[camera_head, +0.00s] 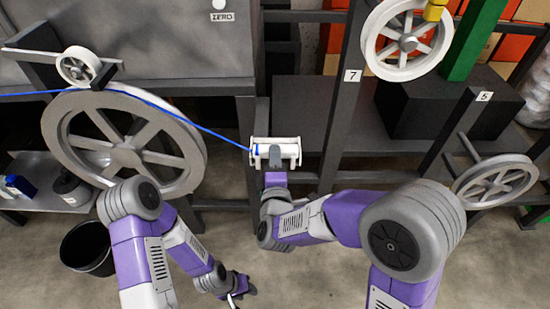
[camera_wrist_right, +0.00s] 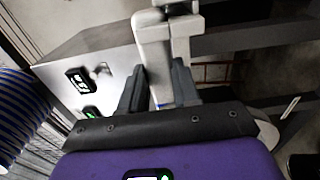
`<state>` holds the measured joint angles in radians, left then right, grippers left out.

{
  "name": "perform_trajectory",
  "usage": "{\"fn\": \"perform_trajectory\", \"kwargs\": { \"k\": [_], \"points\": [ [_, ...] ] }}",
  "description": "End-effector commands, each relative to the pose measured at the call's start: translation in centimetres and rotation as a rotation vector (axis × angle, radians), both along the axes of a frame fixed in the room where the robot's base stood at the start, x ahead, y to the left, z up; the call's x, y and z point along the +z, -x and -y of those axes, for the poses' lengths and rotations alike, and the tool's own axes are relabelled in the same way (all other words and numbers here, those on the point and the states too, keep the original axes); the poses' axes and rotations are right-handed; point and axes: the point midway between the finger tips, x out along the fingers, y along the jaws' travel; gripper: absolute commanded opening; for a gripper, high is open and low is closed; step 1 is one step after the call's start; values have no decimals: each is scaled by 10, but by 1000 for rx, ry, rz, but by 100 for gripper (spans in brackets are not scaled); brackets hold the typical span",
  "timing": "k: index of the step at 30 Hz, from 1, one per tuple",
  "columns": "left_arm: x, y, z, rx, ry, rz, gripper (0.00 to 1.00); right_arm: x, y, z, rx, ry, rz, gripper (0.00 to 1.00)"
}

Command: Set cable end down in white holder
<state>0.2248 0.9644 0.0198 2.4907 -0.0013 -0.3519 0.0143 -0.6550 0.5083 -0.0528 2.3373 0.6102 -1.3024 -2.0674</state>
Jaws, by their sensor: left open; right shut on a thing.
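The blue cable (camera_head: 190,121) comes in from the left edge, passes over the large grey wheel, and slopes down to the white holder (camera_head: 262,152). Its end meets the holder's left side. My right gripper (camera_head: 275,158) is at the front of the holder, shut on the cable end. In the right wrist view its fingers (camera_wrist_right: 160,82) stand on both sides of a white part of the holder (camera_wrist_right: 153,55), and a small blue bit shows low between them. Whether the cable end rests in the holder is hidden. My left gripper (camera_head: 238,290) is open and low, away from the cable.
The large grey wheel (camera_head: 192,150) and a small white pulley (camera_head: 78,68) are at left. A white wheel (camera_head: 369,42) is at upper right, another wheel (camera_head: 462,189) at far right. Dark posts flank the holder. A black bucket (camera_head: 88,248) stands on the floor.

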Motion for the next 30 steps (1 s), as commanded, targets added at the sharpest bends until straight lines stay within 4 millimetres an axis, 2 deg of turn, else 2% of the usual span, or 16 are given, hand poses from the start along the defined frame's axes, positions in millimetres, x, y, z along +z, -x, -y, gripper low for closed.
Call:
{"fn": "perform_trajectory", "kwargs": {
  "k": [5,6,11,12,22,30],
  "points": [
    [-2,0,0,0,0,0,43,-2,0,0,1,0,1,0],
    [-2,0,0,0,0,0,43,-2,0,0,1,0,1,34],
    [-1,0,0,0,0,0,43,-2,0,0,1,0,0,59],
    [-1,0,0,0,0,0,43,-2,0,0,1,0,0,61],
    [-1,0,0,0,0,0,43,-2,6,-1,2,1,-1,61],
    [4,0,0,0,0,0,43,-1,49,0,6,1,-1,61]
  ]
}}
